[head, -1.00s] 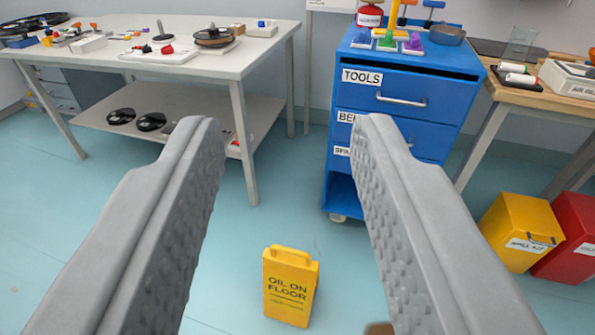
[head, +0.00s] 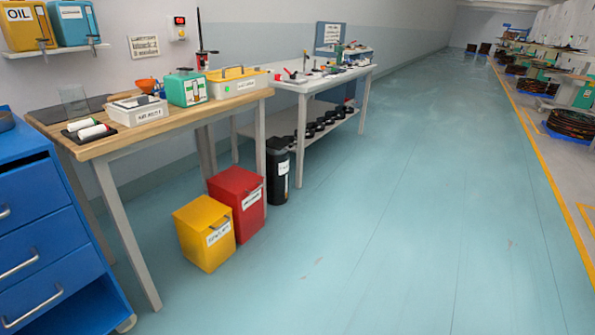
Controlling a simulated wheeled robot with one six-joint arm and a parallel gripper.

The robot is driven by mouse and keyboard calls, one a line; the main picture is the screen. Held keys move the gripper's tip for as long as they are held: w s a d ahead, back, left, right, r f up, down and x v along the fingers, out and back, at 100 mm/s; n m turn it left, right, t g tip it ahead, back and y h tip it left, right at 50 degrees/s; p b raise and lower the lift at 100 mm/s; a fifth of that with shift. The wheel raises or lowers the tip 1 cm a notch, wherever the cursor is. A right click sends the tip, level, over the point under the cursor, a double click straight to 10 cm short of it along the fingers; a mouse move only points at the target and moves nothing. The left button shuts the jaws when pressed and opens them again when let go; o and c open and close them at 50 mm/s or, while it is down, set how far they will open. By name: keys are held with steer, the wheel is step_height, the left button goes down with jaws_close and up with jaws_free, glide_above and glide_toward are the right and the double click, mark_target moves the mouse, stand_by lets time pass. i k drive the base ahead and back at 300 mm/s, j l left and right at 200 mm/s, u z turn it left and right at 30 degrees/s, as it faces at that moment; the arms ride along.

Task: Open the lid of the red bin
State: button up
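The red bin (head: 243,212) stands on the floor in front of the wooden bench, left of the middle of the head view. It is box-shaped with a white label on its front, and its lid (head: 235,183) looks closed. My gripper does not show in this view, so its opening and its place relative to the bin cannot be seen.
A yellow bin (head: 204,243) stands close at the red bin's left and a black bin (head: 278,172) behind it at right. The wooden bench (head: 150,130) and blue drawer cabinet (head: 45,240) stand left. Open floor (head: 400,220) lies to the right.

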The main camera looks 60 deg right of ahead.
mark_target(236, 180)
steer(key=z, duration=1.45)
